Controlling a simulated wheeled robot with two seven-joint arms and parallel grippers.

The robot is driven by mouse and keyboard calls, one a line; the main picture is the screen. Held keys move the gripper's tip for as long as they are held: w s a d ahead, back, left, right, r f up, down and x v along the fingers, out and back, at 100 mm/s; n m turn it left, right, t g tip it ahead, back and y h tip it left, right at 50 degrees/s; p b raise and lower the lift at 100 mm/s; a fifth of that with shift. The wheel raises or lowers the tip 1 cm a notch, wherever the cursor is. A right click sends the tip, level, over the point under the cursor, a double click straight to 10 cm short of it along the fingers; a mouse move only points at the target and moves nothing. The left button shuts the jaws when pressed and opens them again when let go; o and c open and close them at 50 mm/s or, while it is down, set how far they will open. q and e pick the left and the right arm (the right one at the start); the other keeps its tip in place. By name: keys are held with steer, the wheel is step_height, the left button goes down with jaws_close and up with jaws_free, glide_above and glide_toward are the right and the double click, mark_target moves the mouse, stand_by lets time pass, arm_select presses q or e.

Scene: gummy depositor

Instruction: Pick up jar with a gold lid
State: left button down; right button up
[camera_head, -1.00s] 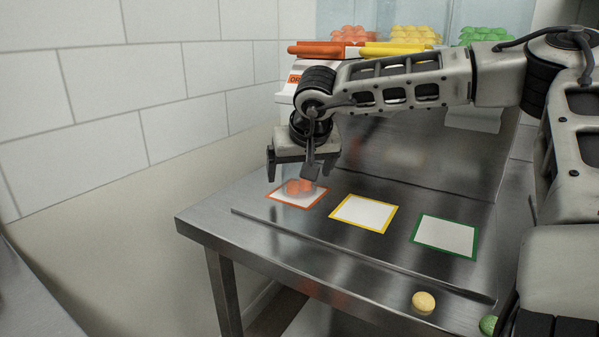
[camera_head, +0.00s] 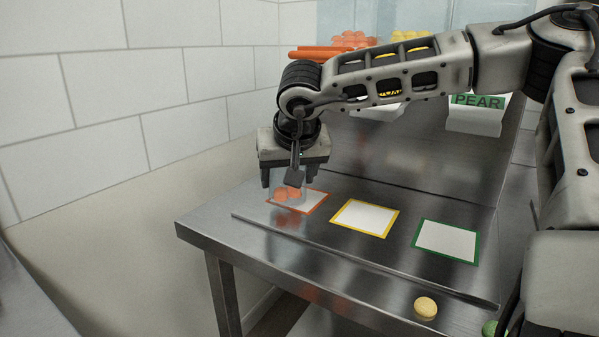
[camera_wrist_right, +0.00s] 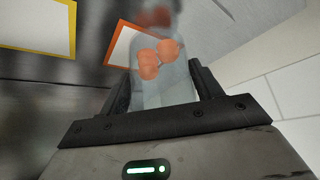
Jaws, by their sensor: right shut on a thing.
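A clear jar with orange gummies inside (camera_head: 287,193) is between the fingers of my right gripper (camera_head: 295,180), at the orange-bordered mat (camera_head: 313,203). In the right wrist view the transparent jar (camera_wrist_right: 168,92) fills the gap between the two dark fingers, and the gripper is shut on it. I see no gold lid on this jar. I cannot tell whether it touches the mat. A round yellow-gold lid-like top (camera_head: 425,308) shows at the table's front right; what is under it is hidden. My left gripper is not in view.
A yellow-bordered mat (camera_head: 365,218) and a green-bordered mat (camera_head: 446,241) lie empty to the right. A green round top (camera_head: 490,328) shows at the bottom edge. Gummy hoppers stand behind my arm, with a PEAR-labelled chute (camera_head: 477,112). A tiled wall is left.

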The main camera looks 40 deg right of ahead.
steer(key=s+a, duration=0.1)
steer(key=a, duration=0.3)
steer(key=s+a+b, duration=0.1)
steer(key=a, duration=0.3)
steer(key=s+a, duration=0.1)
steer(key=a, duration=0.3)
steer(key=shift+s, duration=0.25)
steer(key=shift+s+a, duration=0.2)
steer(key=shift+a, duration=0.35)
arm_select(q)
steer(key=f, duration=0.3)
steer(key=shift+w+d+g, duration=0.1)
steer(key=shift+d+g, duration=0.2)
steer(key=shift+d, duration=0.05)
arm_select(e)
steer(key=o, duration=0.5)
steer(key=shift+c, duration=0.2)
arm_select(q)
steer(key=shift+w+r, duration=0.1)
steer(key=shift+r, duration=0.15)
arm_select(e)
steer(key=c, duration=0.9)
steer(key=shift+o, duration=0.2)
